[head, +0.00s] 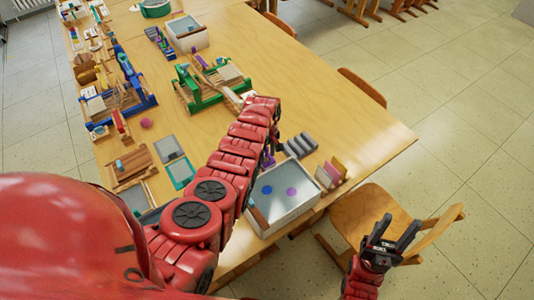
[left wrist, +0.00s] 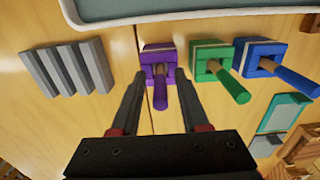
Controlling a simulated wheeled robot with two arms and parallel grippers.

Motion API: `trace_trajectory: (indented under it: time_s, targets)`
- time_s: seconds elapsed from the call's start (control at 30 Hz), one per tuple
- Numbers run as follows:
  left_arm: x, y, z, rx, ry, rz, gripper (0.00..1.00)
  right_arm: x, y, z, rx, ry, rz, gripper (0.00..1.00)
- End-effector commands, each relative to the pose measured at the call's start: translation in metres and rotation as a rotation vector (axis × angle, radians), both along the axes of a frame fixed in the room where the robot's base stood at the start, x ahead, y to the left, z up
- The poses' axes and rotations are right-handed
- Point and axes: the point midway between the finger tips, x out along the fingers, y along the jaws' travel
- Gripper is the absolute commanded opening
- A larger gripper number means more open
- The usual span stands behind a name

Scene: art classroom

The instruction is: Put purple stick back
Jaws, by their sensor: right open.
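The purple stick (left wrist: 160,97) shows in the left wrist view, sticking out of a purple block (left wrist: 158,55) toward the camera. My left gripper (left wrist: 161,78) is open, with one finger on each side of the stick and a gap visible on both sides. In the head view a bit of purple (head: 267,160) shows beside the left gripper (head: 277,143); my arm hides the rest. My right gripper (head: 396,232) is open and empty, off the table's edge near a chair.
A green block with a stick (left wrist: 213,62) and a blue one (left wrist: 268,57) stand right of the purple one. A grey slotted rack (left wrist: 70,68) is on the left. A white box (head: 290,218) with blue and purple dots stands near the table edge. A wooden chair (head: 380,215) is beside it.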

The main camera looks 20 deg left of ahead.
Motion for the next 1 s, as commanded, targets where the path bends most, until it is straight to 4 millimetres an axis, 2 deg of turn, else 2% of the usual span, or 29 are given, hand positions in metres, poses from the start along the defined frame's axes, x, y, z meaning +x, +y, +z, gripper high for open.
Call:
trace_trajectory:
  time_s: [0.27,0.43,0.57,0.77,0.93,1.0]
  targets:
    - [0.001,0.0,0.005,0.0,-0.003,0.0,0.45,0.0,0.0,0.003,0.0,0.0,0.0,0.5]
    - [0.001,0.0,0.018,0.0,-0.004,0.001,0.45,0.0,0.0,0.003,0.0,0.0,0.0,0.5]
    - [0.002,0.0,0.033,0.001,-0.007,0.0,0.45,0.0,0.0,0.002,0.0,0.0,0.0,0.5]
    - [0.001,0.001,0.06,0.001,-0.005,0.001,0.45,0.0,0.0,-0.009,0.0,0.0,0.0,0.5]
    - [0.001,0.0,0.092,0.0,-0.006,0.0,0.45,0.0,0.0,-0.021,0.0,0.0,0.0,0.5]
    - [0.001,0.0,0.11,0.0,-0.005,-0.001,0.45,0.0,0.0,-0.01,0.0,0.0,0.0,0.5]
